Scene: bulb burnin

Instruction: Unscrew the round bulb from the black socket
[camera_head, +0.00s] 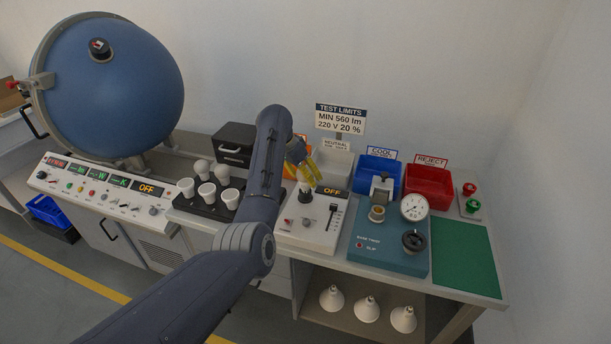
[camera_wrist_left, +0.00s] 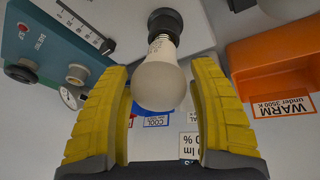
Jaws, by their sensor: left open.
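The round bulb (camera_wrist_left: 160,82), white with a frosted dome, sits with its base in the black socket (camera_wrist_left: 165,21) in the left wrist view. My left gripper (camera_wrist_left: 158,78) is open, with its yellow ribbed fingers on either side of the bulb's dome. Gaps show between both fingers and the glass. In the head view my left gripper (camera_head: 309,172) is above the white control box (camera_head: 307,232), where the arm and fingers partly hide the bulb. My right gripper is not in view.
A black tray (camera_head: 208,211) of white bulbs and cups stands left of my arm. A teal twist tester (camera_head: 390,256), a blue COOL bin (camera_head: 377,174) and a red REJECT bin (camera_head: 430,184) are to the right. The green mat (camera_head: 465,258) is bare.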

